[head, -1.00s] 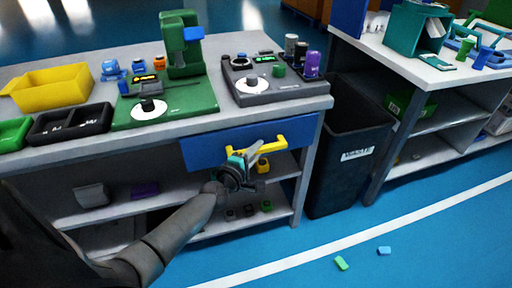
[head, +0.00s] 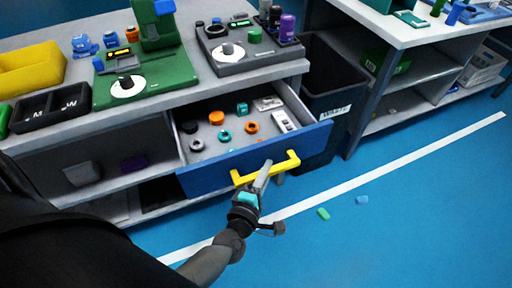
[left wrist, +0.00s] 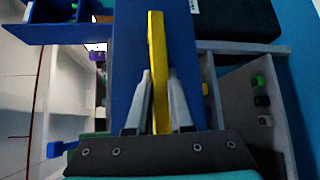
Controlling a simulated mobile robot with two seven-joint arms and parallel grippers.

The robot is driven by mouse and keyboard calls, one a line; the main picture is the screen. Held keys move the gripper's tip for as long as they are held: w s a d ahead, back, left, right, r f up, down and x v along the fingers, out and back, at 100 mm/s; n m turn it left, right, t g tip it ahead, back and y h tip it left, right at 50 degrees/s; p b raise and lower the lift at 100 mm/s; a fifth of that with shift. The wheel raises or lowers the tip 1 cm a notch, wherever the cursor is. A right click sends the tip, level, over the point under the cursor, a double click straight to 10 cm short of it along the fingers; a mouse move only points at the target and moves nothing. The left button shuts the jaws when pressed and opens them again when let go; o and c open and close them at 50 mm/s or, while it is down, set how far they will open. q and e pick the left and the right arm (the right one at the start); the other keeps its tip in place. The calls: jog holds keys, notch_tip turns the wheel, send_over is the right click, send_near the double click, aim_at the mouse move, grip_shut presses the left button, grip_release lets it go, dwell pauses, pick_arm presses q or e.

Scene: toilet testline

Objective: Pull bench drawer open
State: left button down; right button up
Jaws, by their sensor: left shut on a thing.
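The bench drawer (head: 222,165) has a blue front and stands out from the bench, open, with its inside showing. Its yellow handle (head: 290,163) runs along the front. My left gripper (head: 264,175) is at the handle, its fingers shut around the bar. In the left wrist view the yellow handle (left wrist: 157,60) passes between the two fingers of the gripper (left wrist: 158,95), in front of the blue drawer front (left wrist: 185,55). Inside the drawer lie several small rings and blocks, such as an orange ring (head: 216,117). My right gripper is not in view.
The workbench (head: 190,88) carries a green fixture (head: 160,80), a dark grey fixture (head: 270,50) and a yellow bin (head: 30,70). A black waste bin (head: 322,90) stands right of the drawer.

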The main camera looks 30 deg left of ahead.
pick_arm(q)
jog(key=s+d, duration=0.4)
jog(key=d, duration=0.1)
jog(key=shift+s, duration=0.25)
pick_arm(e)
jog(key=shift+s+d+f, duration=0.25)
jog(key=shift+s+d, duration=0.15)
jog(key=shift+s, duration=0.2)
pick_arm(q)
jog(key=c, duration=0.8)
grip_release()
